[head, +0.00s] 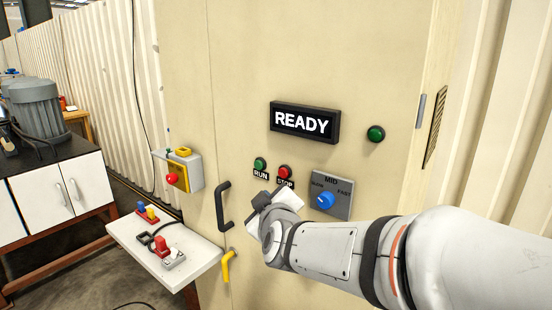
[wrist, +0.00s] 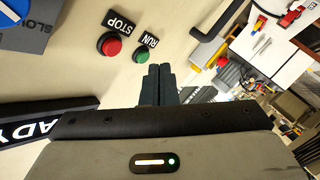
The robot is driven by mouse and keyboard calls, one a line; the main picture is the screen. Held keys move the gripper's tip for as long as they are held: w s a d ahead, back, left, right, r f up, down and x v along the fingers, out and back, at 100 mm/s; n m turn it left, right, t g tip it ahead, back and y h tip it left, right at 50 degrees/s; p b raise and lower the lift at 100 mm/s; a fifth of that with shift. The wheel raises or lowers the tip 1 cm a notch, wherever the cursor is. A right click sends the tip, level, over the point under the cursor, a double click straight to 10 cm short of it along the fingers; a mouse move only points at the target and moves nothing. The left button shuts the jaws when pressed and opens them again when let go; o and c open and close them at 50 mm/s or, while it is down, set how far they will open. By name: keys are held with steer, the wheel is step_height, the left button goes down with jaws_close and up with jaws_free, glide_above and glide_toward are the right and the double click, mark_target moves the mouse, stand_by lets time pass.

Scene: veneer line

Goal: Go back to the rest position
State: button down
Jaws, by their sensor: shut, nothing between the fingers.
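My gripper shows in the wrist view (wrist: 157,72) with its two dark fingers together and nothing between them. In the head view my gripper (head: 262,198) is in front of the beige cabinet door (head: 300,60), just below the red STOP button (head: 285,172) and right of the black handle (head: 222,205). In the wrist view the fingertips appear near the green RUN button (wrist: 142,56), with the red STOP button (wrist: 110,44) to its left. Whether the fingers touch the panel cannot be told. The rest position is not marked in view.
A READY display (head: 304,122), a green lamp (head: 376,133) and a speed dial (head: 326,200) are on the panel. A yellow hook (head: 229,265) hangs below the handle. A white shelf (head: 140,240) with small parts juts out at the left. A yellow-grey box with a red button (head: 178,171) is above it.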

steer(key=s+d+f+m+g+h, duration=0.1)
steer(key=s+d+f+m+g, duration=0.4)
steer(key=s, duration=0.6)
steer(key=s+d+f+m+g+h+b, duration=0.1)
steer(key=s+d+f+m+g, duration=0.4)
steer(key=s+d, duration=0.6)
step_height(320, 180, down, 4)
steer(key=shift+s+r+m+g+h+b, duration=0.15)
steer(key=shift+s+m+g+h+b, duration=0.15)
steer(key=shift+s+g+h, duration=0.55)
steer(key=shift+w+d+g+y, duration=0.1)
steer(key=shift+w+g+y, duration=0.15)
steer(key=shift+y, duration=0.1)
stand_by(1.2)
